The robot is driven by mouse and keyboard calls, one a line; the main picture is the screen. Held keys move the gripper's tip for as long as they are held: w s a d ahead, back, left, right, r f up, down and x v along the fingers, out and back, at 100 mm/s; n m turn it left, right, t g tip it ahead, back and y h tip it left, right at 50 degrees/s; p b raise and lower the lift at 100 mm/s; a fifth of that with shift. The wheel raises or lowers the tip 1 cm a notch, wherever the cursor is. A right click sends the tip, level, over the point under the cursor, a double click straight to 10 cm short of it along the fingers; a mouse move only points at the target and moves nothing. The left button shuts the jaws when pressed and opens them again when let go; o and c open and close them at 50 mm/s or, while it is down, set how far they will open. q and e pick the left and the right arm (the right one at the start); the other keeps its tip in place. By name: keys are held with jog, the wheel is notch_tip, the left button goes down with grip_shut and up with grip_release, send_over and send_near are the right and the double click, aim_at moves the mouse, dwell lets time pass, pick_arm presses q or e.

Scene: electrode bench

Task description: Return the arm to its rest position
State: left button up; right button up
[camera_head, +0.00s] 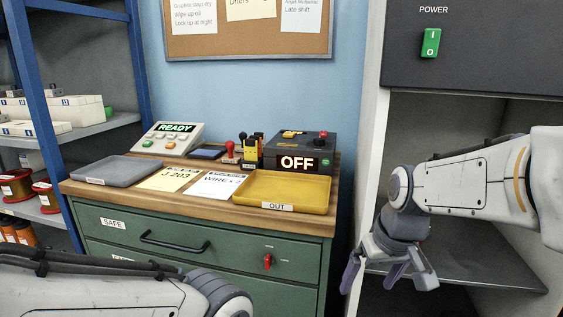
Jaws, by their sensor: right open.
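My right gripper (372,278) is open and empty. It points down and left, in front of the white cabinet shelf, to the right of the green bench and apart from it. My right arm comes in from the right edge and shows from the forearm to the fingers. My left arm lies across the lower left corner, in front of the bench drawers. Its gripper is out of the picture.
The green bench (120,242) carries a grey tray (117,168), a yellow OUT tray (283,190), papers, a READY console (171,138) and a box reading OFF (300,152). A blue-framed shelf stands left. A POWER switch (430,43) is upper right.

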jog(key=s+a+f+n+g, duration=0.1)
jog(key=s+a+f+n, duration=0.2)
jog(key=s+a, duration=0.5)
jog(key=s+a+f+n+g, duration=0.2)
jog(key=s+a+f+n, duration=0.15)
jog(key=s, duration=0.75)
notch_tip(320, 180, up, 26)
jog(key=p, duration=2.5)
jog(key=shift+m+p, duration=0.35)
jog(key=shift+m, duration=0.1)
jog(key=shift+s+a+f, duration=0.1)
